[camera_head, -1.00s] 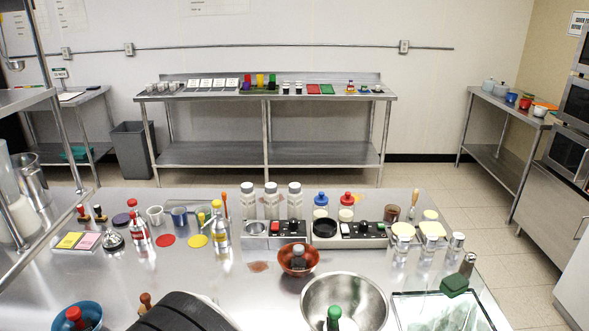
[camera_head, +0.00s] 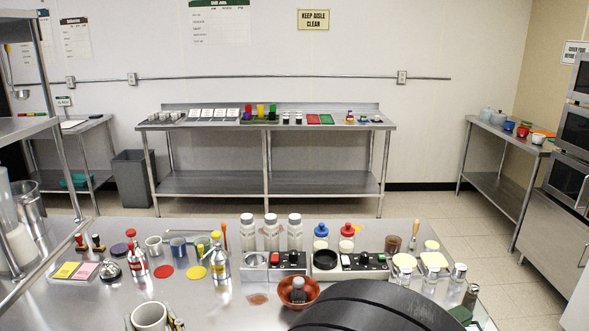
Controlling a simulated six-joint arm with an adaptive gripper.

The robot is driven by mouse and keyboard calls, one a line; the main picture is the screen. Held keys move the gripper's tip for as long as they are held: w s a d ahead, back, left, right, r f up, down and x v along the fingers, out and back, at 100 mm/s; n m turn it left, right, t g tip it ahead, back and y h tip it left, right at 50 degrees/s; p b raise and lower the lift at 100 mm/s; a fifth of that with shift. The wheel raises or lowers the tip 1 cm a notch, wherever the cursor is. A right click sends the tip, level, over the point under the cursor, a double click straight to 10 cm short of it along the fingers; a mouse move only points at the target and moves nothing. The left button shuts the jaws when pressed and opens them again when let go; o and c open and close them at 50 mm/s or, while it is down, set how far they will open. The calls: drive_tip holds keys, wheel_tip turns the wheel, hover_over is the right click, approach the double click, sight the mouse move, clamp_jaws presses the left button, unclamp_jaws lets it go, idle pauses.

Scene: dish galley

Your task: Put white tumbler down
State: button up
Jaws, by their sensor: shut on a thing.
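The white tumbler (camera_head: 148,318) is at the bottom left edge of the picture, upright, with its open top showing. My gripper (camera_head: 155,322) is around it, with finger parts at its left and right sides, and is shut on it. The lower part of the tumbler and most of the gripper are cut off by the picture's edge. I cannot tell how high it is above the steel counter (camera_head: 205,306).
Behind are a white mug (camera_head: 154,247), a blue mug (camera_head: 178,247), a red-topped bottle (camera_head: 136,257) and a yellow-topped bottle (camera_head: 220,262). A red-brown bowl (camera_head: 312,291) stands to the right. Bare counter lies left of the tumbler. My dark arm link covers the lower right.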

drive_tip(key=s+d+r, duration=0.1)
drive_tip(key=d+r, duration=0.2)
drive_tip(key=r, duration=0.4)
drive_tip(key=s+d+r, duration=0.2)
drive_tip(key=d+r, duration=0.1)
drive_tip(key=r, duration=0.3)
drive_tip(key=s+d+r+n+g+y, duration=0.1)
drive_tip(key=d+r, duration=0.3)
drive_tip(key=r, duration=0.3)
drive_tip(key=shift+s+r, duration=0.15)
drive_tip(key=shift+r, duration=0.15)
drive_tip(key=w+d+m+t+h, duration=0.1)
drive_tip(key=w+d+m+h, duration=0.1)
drive_tip(key=d, duration=0.8)
drive_tip(key=w+d+m+t+h, duration=0.1)
drive_tip(key=w+d+m+h, duration=0.2)
drive_tip(key=d, duration=0.8)
drive_tip(key=w+d+m+t+h, duration=0.2)
drive_tip(key=w+d+h, duration=0.4)
drive_tip(key=d, duration=0.5)
drive_tip(key=shift+w+d+m, duration=0.2)
drive_tip(key=shift+w+m, duration=0.15)
drive_tip(key=shift+m, duration=0.15)
drive_tip(key=shift+a, duration=0.15)
